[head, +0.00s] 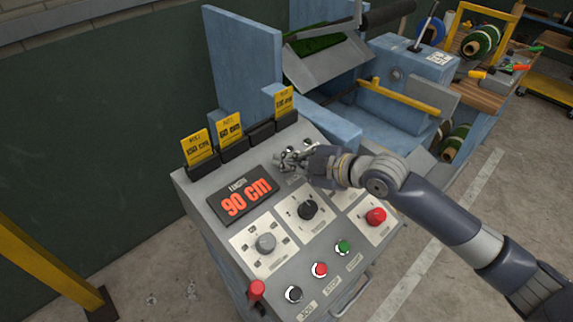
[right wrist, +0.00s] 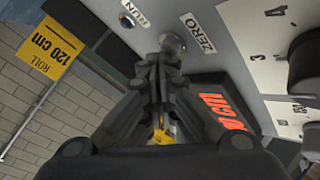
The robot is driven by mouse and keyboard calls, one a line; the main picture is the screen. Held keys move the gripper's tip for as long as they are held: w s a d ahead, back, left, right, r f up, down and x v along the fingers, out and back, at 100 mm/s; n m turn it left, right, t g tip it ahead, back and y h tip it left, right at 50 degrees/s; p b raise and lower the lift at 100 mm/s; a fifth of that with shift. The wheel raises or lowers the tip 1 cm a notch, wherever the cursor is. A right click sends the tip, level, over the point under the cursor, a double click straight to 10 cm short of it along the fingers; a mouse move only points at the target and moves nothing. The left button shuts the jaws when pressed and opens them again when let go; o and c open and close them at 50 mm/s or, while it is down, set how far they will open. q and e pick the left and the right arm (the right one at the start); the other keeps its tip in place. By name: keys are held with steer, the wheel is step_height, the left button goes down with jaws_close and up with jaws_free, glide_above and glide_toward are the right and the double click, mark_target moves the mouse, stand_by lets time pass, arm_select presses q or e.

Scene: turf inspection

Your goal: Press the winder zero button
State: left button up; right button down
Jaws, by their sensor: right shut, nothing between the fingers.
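The winder zero button is a round metal button (right wrist: 173,42) beside a ZERO label (right wrist: 201,33) in the right wrist view. My right gripper (right wrist: 160,62) is shut and empty, with its fingertips right at the button's edge. I cannot tell whether they touch it. In the head view the right gripper (head: 287,160) is over the upper part of the grey console (head: 215,205), to the right of the display (head: 243,198), and hides the button there. The display reads 90 cm in red. My left gripper is not in view.
The console also has a grey knob (head: 265,243), a black knob (head: 308,209), a red knob (head: 376,216) and red (head: 320,269) and green (head: 343,247) buttons. Yellow cards (head: 197,146) stand along its back edge. The blue winding machine (head: 405,75) is behind.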

steer(key=shift+f, duration=0.25)
stand_by(0.4)
steer(key=shift+s+d+r+p, duration=0.15)
steer(key=shift+d+r+p, duration=0.05)
steer(key=shift+r+p, duration=0.6)
steer(key=shift+r, duration=0.2)
steer(key=r+p, duration=0.2)
steer(key=r, duration=0.1)
steer(key=s+d+r+p, duration=0.1)
steer(key=p, duration=0.1)
steer(key=shift+s+d+r, duration=0.1)
steer(key=shift+r, duration=0.15)
stand_by(0.5)
